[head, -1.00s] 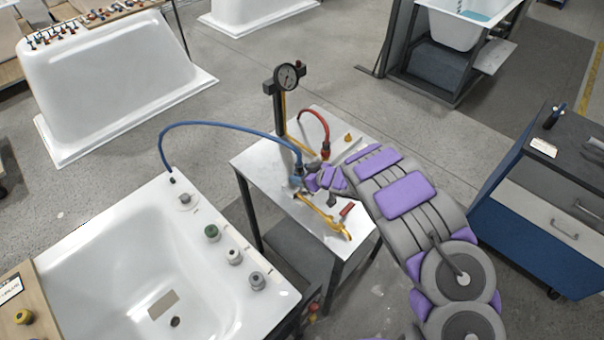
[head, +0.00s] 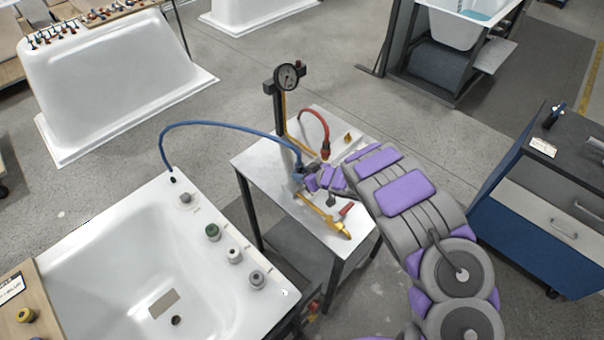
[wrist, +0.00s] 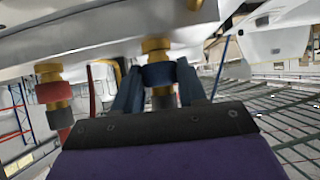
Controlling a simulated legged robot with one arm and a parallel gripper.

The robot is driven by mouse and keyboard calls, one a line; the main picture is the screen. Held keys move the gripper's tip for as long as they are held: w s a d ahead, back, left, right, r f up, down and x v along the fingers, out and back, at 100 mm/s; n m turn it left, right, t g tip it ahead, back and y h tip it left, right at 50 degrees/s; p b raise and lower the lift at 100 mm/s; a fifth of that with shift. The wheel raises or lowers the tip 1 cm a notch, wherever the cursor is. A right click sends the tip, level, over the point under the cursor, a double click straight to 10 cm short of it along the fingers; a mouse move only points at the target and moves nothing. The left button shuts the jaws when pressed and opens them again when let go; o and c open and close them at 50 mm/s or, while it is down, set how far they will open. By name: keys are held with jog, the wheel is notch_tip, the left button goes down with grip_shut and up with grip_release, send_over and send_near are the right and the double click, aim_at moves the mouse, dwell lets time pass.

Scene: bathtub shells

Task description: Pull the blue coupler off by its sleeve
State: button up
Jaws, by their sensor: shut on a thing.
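The blue coupler (wrist: 159,76) shows in the wrist view as a dark blue ring just below a brass fitting (wrist: 156,46), with a grey end under it. My gripper (wrist: 158,84) has one finger on each side of the blue sleeve and is shut on it. In the head view, my gripper (head: 311,183) is at the stand on the small table, where the blue hose (head: 225,125) comes down. The coupler is mostly hidden there by my gripper. I cannot tell whether any gap has opened between sleeve and fitting.
A red coupler (wrist: 54,92) hangs from another brass fitting left of my gripper. The stand carries a gauge (head: 286,77). A yellow tool (head: 325,216) lies on the small table (head: 253,161). A white tub (head: 120,250) stands left, a blue cabinet (head: 520,215) right.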

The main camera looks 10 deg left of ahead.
aim_at(301, 164)
jog(key=shift+c, duration=1.1)
jog(key=shift+d, duration=0.1)
jog(key=shift+w+r, duration=0.1)
jog(key=shift+r, duration=0.1)
grip_shut()
jog(key=shift+d+r+p, duration=0.1)
jog(key=shift+r+p, duration=1)
jog(key=shift+p, duration=0.05)
jog(key=shift+r, duration=0.2)
jog(key=shift+a+r+p, duration=0.2)
jog(key=shift+r+p, duration=0.3)
jog(key=shift+p, duration=0.25)
jog(key=shift+r, duration=0.3)
jog(key=shift+r+p, duration=2.4)
jog(key=shift+r, duration=0.1)
